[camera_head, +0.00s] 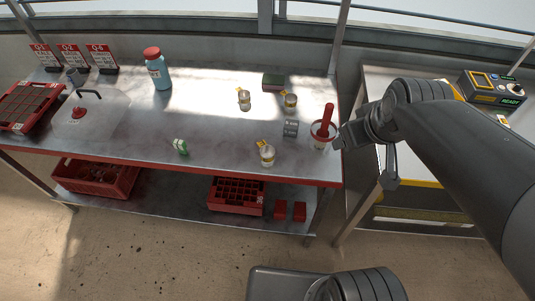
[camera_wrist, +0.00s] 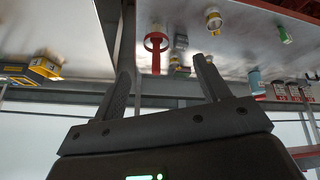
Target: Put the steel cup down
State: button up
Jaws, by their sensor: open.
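A green-and-white item (camera_head: 181,147) and a blue bottle (camera_head: 159,72) are further left. A second table with a yellow device (camera_head: 493,88) is at right.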

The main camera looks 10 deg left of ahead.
jog(key=w+a+f+n, duration=0.5)
jog(key=w+f+n, duration=0.2)
jog(key=f+n, duration=0.15)
jog(key=n+t+y, duration=0.1)
jog(key=n+t, duration=0.2)
jog(key=n, duration=2.1)
send_near(266, 149)
jog(key=shift+w+d+f, duration=0.4)
jog(key=shift+w+f, duration=0.15)
jog(key=shift+f, duration=0.15)
jog(key=shift+a+f+n, duration=0.1)
jog(key=shift+a+n, duration=0.25)
jog(key=shift+n, duration=0.3)
jog(key=shift+x, duration=3.7)
jog(key=shift+w+a, duration=0.1)
jog(key=shift+c, duration=0.6)
jog(key=c, duration=1)
jog(key=shift+c, duration=0.2)
